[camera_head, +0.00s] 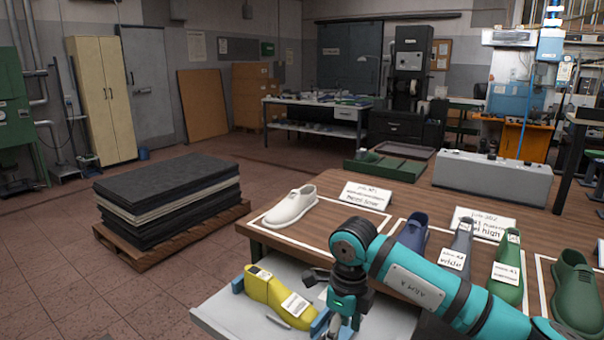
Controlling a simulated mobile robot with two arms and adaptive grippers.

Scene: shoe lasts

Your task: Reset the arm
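My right arm comes in from the lower right, and its gripper (342,321) points down at the bottom edge, just right of a yellow shoe last (258,286). Its fingertips are not clearly visible, so I cannot tell if it is open or shut. The yellow last carries white labels and lies on a light grey tray (225,316) between blue blocks. A white shoe (291,207) stands on the wooden table, inside a white outline. Blue (413,233), grey (461,240) and green lasts (507,268) stand further right, partly hidden by my arm. My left gripper is not in view.
White sign cards (366,196) stand behind the lasts. A dark green shoe (577,295) is at the right edge. A grey box (492,178) and green tray (385,167) sit at the table's back. A pallet with stacked dark sheets (167,205) stands left on open floor.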

